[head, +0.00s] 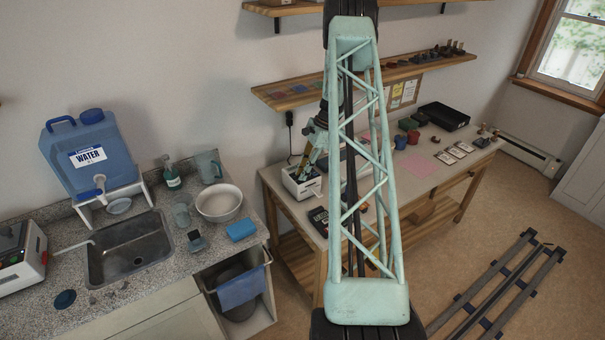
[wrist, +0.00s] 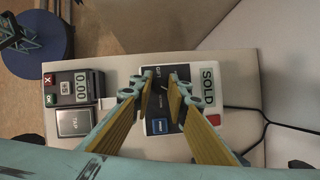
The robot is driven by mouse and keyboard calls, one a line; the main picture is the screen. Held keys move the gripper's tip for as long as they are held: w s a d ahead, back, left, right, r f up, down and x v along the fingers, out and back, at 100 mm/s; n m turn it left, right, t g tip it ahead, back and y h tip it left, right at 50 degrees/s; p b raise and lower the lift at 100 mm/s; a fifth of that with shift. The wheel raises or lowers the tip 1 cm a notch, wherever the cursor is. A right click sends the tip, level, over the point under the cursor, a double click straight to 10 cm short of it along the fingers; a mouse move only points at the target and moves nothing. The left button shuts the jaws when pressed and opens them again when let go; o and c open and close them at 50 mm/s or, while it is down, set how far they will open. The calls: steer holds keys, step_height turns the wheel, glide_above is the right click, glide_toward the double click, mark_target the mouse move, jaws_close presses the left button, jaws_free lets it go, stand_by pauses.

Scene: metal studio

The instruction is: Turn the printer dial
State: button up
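The printer is a small white box with a dark top face. In the wrist view its "SOLD" label (wrist: 208,85) sticks out at the right, with a blue patch on its lower part. In the head view the printer (head: 300,185) stands at the left end of the wooden desk. My gripper (wrist: 164,82) is over the dark face, its two yellow-padded fingers apart. A dark area with a thin white mark, possibly the dial, lies between the fingertips. The fingers hide much of it, and I cannot tell whether they touch it. In the head view my gripper (head: 306,163) comes down over the printer.
A card terminal (wrist: 73,90) reading 0.00 lies left of the printer, with a gap between. A black cable (wrist: 265,118) runs off to the right. Cups (head: 407,139) and cards stand farther along the desk. A wall shelf (head: 290,97) hangs above.

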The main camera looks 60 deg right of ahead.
steer(key=shift+m, duration=0.4)
steer(key=shift+c, duration=0.3)
steer(key=m+h+b, duration=0.1)
steer(key=m, duration=0.1)
steer(key=m+t+b, duration=0.1)
steer(key=m, duration=0.2)
steer(key=shift+s+a+h+b, duration=0.1)
steer(key=shift+a+h+b, duration=0.05)
steer(key=shift+h+b, duration=0.25)
steer(key=m+h+b, duration=0.1)
steer(key=m, duration=0.2)
steer(key=m+t+h+b, duration=0.1)
steer(key=m, duration=0.2)
steer(key=o, duration=0.8)
steer(key=shift+o, duration=0.2)
steer(key=v, duration=1.2)
steer(key=shift+a, duration=0.25)
